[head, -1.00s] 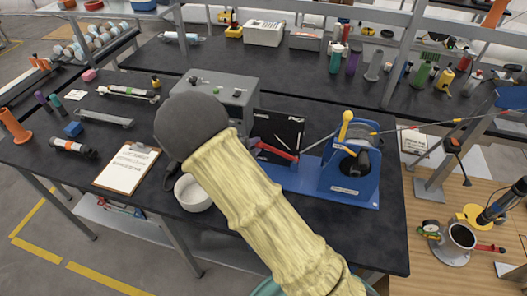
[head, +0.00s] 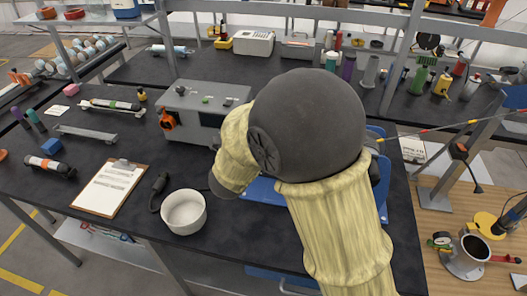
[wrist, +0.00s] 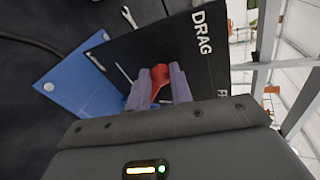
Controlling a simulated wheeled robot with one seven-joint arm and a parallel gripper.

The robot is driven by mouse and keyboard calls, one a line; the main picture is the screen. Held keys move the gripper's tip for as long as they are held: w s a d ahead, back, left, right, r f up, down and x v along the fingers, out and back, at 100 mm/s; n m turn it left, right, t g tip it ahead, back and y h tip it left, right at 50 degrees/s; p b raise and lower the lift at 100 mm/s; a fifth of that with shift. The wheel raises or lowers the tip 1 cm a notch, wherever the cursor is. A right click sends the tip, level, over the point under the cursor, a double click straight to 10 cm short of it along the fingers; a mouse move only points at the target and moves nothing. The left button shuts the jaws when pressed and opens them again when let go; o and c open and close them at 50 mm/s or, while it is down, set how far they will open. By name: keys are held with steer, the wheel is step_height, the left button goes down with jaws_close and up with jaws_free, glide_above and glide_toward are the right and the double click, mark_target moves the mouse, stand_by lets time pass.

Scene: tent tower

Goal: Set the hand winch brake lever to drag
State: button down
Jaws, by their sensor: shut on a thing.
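The red end of the brake lever (wrist: 160,73) shows in the wrist view between the two purple fingers of my gripper (wrist: 162,80). The fingers are shut on it. Behind it is the black panel (wrist: 185,45) with white lettering, "DRAG" at the upper right and a partly hidden word starting "F" below. The lever's shaft is mostly hidden, so I cannot tell its exact setting. The winch's blue base (head: 262,192) shows beside my arm in the head view. My arm hides the gripper, lever and most of the winch there.
A white bowl (head: 184,212), a clipboard (head: 110,188) and a grey box with an orange part (head: 195,105) stand left of my arm on the dark bench. A wooden table (head: 440,205) with a cup is at the right.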

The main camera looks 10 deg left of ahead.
steer(key=shift+w+d, duration=0.1)
steer(key=shift+d, duration=0.15)
steer(key=c, duration=1.2)
jaws_free()
steer(key=shift+w, duration=0.15)
steer(key=shift+c, duration=0.2)
steer(key=shift+s+a, duration=0.1)
steer(key=shift+s, duration=0.1)
steer(key=v, duration=1.7)
steer(key=shift+b, duration=0.3)
steer(key=shift+s+r, duration=0.15)
